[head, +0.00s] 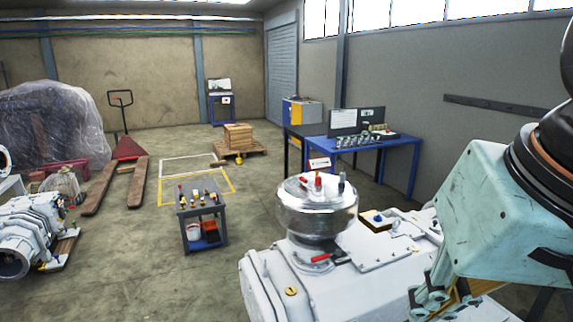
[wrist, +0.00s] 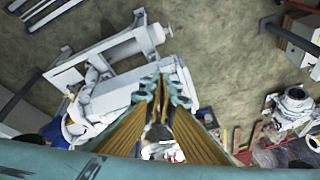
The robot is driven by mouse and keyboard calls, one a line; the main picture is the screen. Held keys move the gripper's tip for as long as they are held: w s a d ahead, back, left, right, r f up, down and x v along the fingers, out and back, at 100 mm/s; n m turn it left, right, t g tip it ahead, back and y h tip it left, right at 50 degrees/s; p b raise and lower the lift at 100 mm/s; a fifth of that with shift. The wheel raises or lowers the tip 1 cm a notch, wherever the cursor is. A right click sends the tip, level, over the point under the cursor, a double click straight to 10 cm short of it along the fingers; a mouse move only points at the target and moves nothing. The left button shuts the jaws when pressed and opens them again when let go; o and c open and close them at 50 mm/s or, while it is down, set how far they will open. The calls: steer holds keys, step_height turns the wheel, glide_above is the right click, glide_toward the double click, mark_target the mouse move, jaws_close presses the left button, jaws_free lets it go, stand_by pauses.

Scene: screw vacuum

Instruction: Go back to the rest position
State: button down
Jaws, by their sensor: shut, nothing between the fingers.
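My gripper (head: 432,300) hangs at the bottom right of the head view, beside the top of the large white pump (head: 268,290). In the wrist view my gripper (wrist: 161,88) shows its teal fingers drawn together, with nothing held between them. The white pump carries a round shiny metal housing (head: 318,222) with a few small red and dark parts on top. My gripper is to the right of that housing and apart from it. Whether the gripper touches the pump cannot be told.
A small tool cart (head: 203,222) stands left of the pump. A blue workbench (head: 402,150) is behind it near the wall. A pallet jack (head: 125,147), a wooden box (head: 238,135) and a wrapped load (head: 50,125) stand farther back. Open floor lies between them.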

steer(key=s+d+f+n+h, duration=0.1)
steer(key=s+d+f, duration=0.1)
steer(key=s+d, duration=0.1)
steer(key=shift+s+d+f+b, duration=0.2)
steer(key=shift+s+b, duration=0.15)
steer(key=shift+s, duration=0.4)
steer(key=c, duration=3.4)
jaws_free()
